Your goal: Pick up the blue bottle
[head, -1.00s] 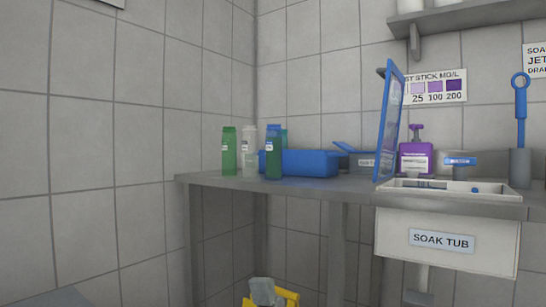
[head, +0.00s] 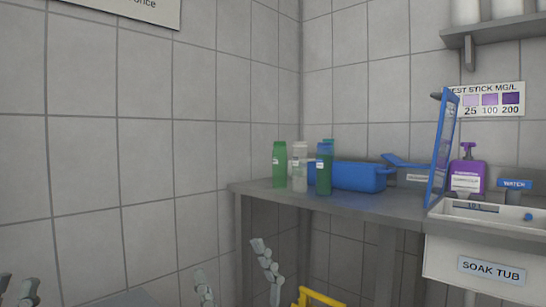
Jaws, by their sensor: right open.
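A bottle with a blue top and a darker, greenish lower body (head: 324,168) stands upright near the left front of the grey bench. It is the nearest match to the blue bottle. A green bottle (head: 279,164) and a whitish bottle (head: 299,168) stand to its left. A teal-topped one (head: 328,142) is mostly hidden behind it. My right gripper (head: 231,262) is open and empty at the bottom, left of and below the bottles in the picture. My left gripper (head: 17,287) shows only as fingertips at the bottom left corner; its opening is unclear.
The grey bench (head: 390,207) runs right from its left end. A blue bin (head: 357,177), a tilted blue panel (head: 443,150), a purple pump bottle (head: 467,172) and the soak tub (head: 460,262) are to the right. A yellow frame (head: 318,298) is below. Tiled walls stand behind.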

